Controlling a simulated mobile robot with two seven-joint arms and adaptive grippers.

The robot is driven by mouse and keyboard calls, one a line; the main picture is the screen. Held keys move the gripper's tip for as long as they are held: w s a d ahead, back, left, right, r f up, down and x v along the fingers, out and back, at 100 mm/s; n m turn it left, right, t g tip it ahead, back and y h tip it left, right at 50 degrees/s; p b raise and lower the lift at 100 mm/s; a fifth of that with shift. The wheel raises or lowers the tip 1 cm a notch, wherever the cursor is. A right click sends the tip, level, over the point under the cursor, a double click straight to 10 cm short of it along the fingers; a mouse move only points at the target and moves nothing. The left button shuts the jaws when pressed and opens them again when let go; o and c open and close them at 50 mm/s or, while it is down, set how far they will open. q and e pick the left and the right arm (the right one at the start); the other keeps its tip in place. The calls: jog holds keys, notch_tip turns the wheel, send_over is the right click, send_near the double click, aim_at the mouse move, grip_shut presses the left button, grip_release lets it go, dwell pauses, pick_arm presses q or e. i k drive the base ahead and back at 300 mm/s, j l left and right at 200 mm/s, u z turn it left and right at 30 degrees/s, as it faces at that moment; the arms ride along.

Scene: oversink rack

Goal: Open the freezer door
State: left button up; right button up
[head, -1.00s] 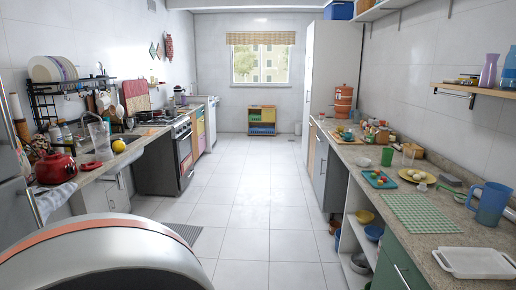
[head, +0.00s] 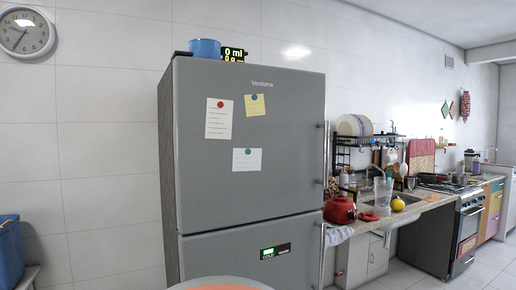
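A grey two-door fridge-freezer (head: 168,200) stands against the wall in the middle of the head view. Its tall upper door (head: 285,145) carries three pinned notes. Its lower door (head: 215,255) has a small display (head: 275,251) with green lit characters. Both doors look shut. A vertical bar handle (head: 326,155) runs along the right edge of the upper door. Another handle (head: 322,255) is on the right edge of the lower door, its bottom cut off by the frame. The fridge-freezer's bottom is out of frame. Neither of my grippers is in view.
A blue pot (head: 204,48) and a black digital display (head: 233,54) sit on top. The counter (head: 425,205) with a red pot (head: 340,210) begins just right of the handles. A blue bin (head: 9,252) is at far left. Floor (head: 400,275) shows clear at lower right.

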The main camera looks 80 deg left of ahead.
aim_at(252, 141)
jog(key=u, duration=1.65)
